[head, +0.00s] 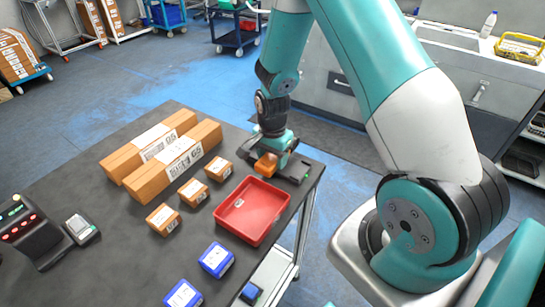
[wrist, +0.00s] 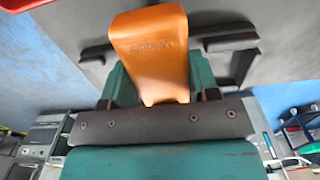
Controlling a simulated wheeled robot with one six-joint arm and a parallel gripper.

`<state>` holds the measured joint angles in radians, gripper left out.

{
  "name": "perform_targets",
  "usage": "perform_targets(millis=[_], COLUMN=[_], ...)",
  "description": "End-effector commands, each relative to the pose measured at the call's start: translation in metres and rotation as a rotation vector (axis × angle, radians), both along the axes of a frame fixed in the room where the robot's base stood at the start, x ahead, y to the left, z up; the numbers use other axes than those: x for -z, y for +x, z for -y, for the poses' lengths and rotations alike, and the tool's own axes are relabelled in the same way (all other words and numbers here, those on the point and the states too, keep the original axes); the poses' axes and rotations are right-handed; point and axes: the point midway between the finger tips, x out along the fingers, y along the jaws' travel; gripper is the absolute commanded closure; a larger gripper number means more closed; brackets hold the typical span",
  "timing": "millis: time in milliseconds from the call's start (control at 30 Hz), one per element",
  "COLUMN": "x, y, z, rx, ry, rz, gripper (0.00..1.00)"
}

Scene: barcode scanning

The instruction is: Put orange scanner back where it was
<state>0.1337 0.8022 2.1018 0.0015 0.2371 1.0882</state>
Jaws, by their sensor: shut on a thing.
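The orange scanner (head: 266,165) is at the far right corner of the dark table, just beyond the red tray. In the wrist view the scanner (wrist: 150,45) fills the upper middle, its broad end towards the top and its narrow end at the jaws. My gripper (head: 274,156) is shut on it, low over the table. The jaws (wrist: 160,97) also show in the wrist view. Dark bracket-like shapes (wrist: 230,48) lie to either side of the scanner there. I cannot tell whether the scanner touches the table.
Small brown boxes (head: 193,192), blue boxes (head: 216,259) and two long cartons (head: 175,168) stand on the table (head: 100,265). A dark device with red lights (head: 30,228) is at the left.

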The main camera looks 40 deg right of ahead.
Motion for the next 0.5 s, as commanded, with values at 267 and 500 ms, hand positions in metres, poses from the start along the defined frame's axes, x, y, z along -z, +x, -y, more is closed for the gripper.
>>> perform_targets(millis=[267,500], x=[0.0083,0.0117], y=[0.0003,-0.0001], z=[0.0001,0.0001], rx=[0.0,0.0], ry=[0.0,0.0], rz=[0.002,0.001], gripper=[0.76,0.36])
